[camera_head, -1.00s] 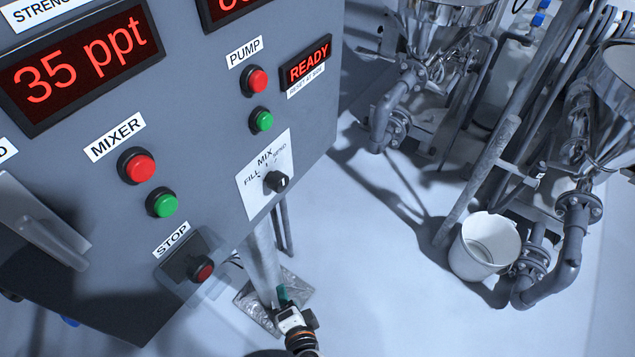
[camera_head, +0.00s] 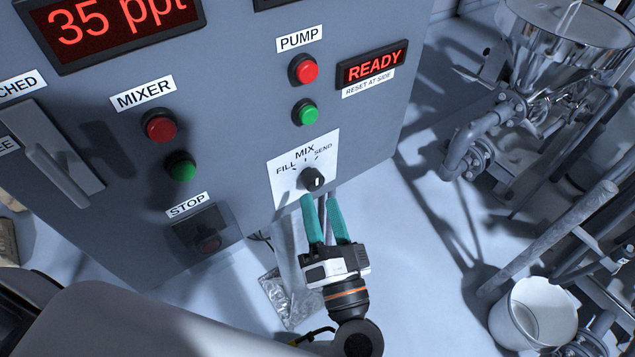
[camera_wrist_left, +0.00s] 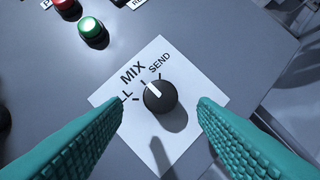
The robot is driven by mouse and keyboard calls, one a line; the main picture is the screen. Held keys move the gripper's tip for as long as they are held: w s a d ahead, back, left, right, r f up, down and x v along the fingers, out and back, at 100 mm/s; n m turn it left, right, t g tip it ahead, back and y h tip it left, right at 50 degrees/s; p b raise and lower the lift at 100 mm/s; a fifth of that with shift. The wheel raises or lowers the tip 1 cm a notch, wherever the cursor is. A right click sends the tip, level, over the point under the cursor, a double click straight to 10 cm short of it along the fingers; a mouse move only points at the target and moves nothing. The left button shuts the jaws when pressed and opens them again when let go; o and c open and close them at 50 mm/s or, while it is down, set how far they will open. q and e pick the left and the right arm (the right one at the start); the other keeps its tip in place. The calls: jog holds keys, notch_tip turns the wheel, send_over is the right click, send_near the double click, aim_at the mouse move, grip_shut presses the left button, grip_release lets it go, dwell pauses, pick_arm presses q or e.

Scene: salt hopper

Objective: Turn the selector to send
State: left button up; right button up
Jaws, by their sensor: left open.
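The selector is a round black knob (camera_head: 314,180) with a white pointer line, on a white plate (camera_head: 288,186) marked FILL, MIX and SEND. In the left wrist view the knob (camera_wrist_left: 160,96) is central, and its pointer leans up-left, towards MIX; SEND is to the right of that. My left gripper (camera_head: 320,199) has teal fingers. It is open and just below the knob in the head view. In the left wrist view its fingers stand on either side of the knob, with gaps, and hold nothing. My right gripper is out of view.
The pump buttons (camera_head: 307,114) are above the plate, the mixer buttons (camera_head: 180,166) to its left. A clear cover (camera_head: 213,232) surrounds the STOP button. A READY display (camera_head: 372,66) is at upper right. A white bucket (camera_head: 540,316) and pipework stand right of the grey cabinet.

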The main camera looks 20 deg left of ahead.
aim_at(315, 187)
pick_arm(q)
jog(key=x, duration=0.2)
jog(key=shift+w+a+r+p, duration=0.15)
jog(key=shift+w+r+p, duration=0.05)
jog(key=shift+w+p, duration=0.1)
jog(key=shift+w+a, duration=0.35)
jog(key=shift+w, duration=0.15)
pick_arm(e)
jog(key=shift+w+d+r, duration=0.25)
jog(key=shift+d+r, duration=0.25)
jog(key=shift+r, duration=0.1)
pick_arm(q)
jog(key=c, duration=1)
jog(key=shift+o, duration=0.2)
